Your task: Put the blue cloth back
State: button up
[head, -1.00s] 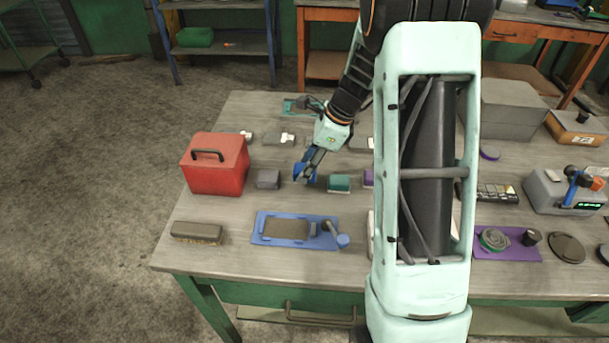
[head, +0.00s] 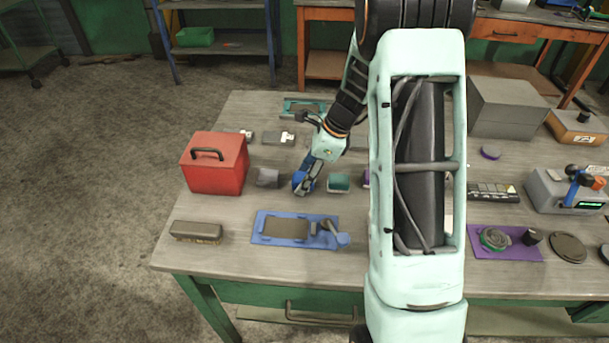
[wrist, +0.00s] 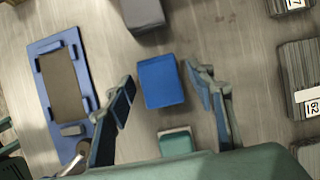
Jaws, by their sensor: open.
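The blue cloth (wrist: 160,82) is a folded rectangular block lying on the table. In the head view the blue cloth (head: 298,181) is partly hidden by my gripper (head: 305,185). In the wrist view my gripper (wrist: 160,80) is open, with one finger on each side of the cloth and visible gaps between. How far the fingertips are above the table is hard to tell. A blue tray (head: 262,238) with a brown rectangular bed lies nearer the table's front edge. It also shows at the left of the wrist view (wrist: 42,50).
A grey block (head: 267,178) and a teal block (head: 338,183) flank the cloth. A red box (head: 215,165) stands at the left, with a brush (head: 196,231) in front. A purple tray (head: 520,252) lies right. Bare tabletop separates the cloth from the blue tray.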

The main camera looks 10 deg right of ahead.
jog(key=shift+d+r, duration=0.15)
jog(key=shift+r, duration=0.4)
jog(key=v, duration=1.1)
jog(key=shift+p, duration=0.4)
jog(key=shift+s+d+r, duration=0.1)
jog(key=shift+s+r, duration=0.05)
jog(key=shift+r, duration=0.05)
